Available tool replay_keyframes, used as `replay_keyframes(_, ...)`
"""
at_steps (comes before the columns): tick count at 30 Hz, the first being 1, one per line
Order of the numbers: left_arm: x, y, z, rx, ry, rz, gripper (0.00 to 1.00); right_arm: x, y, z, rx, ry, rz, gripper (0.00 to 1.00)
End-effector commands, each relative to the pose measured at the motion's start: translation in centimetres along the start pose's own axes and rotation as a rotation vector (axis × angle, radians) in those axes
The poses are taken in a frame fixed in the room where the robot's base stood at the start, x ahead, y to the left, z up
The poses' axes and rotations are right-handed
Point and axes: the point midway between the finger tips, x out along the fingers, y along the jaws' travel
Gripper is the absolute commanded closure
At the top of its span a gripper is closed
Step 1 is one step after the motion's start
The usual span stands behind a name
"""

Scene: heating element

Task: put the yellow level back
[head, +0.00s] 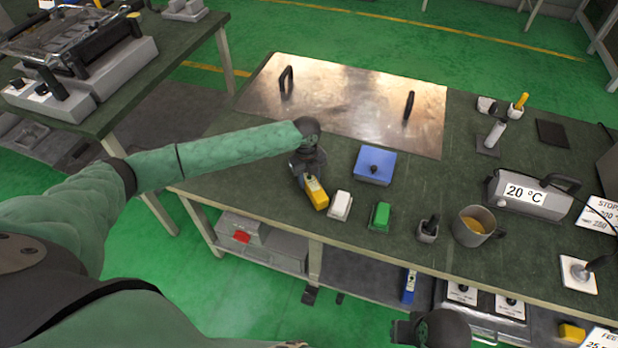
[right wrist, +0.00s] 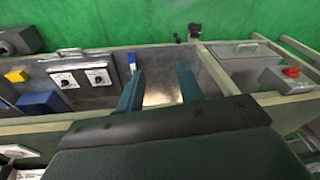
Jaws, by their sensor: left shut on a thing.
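The yellow level (head: 316,193) is a small yellow block with a dark top, at the front edge of the green workbench (head: 270,195), left of a white block (head: 340,205) and a green block (head: 380,216). My left gripper (head: 311,178) is shut on it from above and hides its far end. I cannot tell whether the level touches the bench. In the right wrist view my right gripper (right wrist: 160,88) is open and empty, its two fingers apart, facing the lower shelf.
A blue block (head: 374,165) and a metal plate with handles (head: 350,100) lie behind. A mug (head: 473,227) and a grey heater labelled 20 °C (head: 530,194) stand right. The lower shelf holds control boxes (right wrist: 80,75) and a red-topped grey box (right wrist: 287,78).

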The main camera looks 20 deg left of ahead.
Motion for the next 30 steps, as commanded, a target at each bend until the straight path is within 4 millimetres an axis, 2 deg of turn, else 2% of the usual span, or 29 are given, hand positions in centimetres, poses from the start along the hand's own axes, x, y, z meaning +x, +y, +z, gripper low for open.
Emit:
replay_keyframes(4,0.2,0.0,0.0,0.000,0.000,0.000,0.95,0.1,-0.1,0.0,-0.002,0.001,-0.002,0.64)
replay_keyframes(5,0.2,0.0,0.0,0.000,0.000,0.000,0.58,0.1,-0.1,-0.1,-0.002,0.001,-0.002,0.64)
replay_keyframes(8,0.2,0.0,0.0,0.000,0.000,0.000,0.40,0.1,-0.2,-0.1,-0.003,0.002,-0.003,0.64)
replay_keyframes(20,-0.5,0.0,0.1,0.000,-0.001,-0.001,0.40,0.2,-0.2,-0.2,-0.005,0.006,-0.003,0.64)
replay_keyframes(26,-3.4,0.0,0.1,-0.001,-0.002,-0.002,0.40,1.2,-0.7,-0.5,-0.012,0.033,-0.016,0.64)
replay_keyframes(30,-6.2,-0.1,0.1,0.000,-0.002,-0.003,0.40,2.3,-1.5,-0.8,-0.024,0.055,-0.034,0.64)
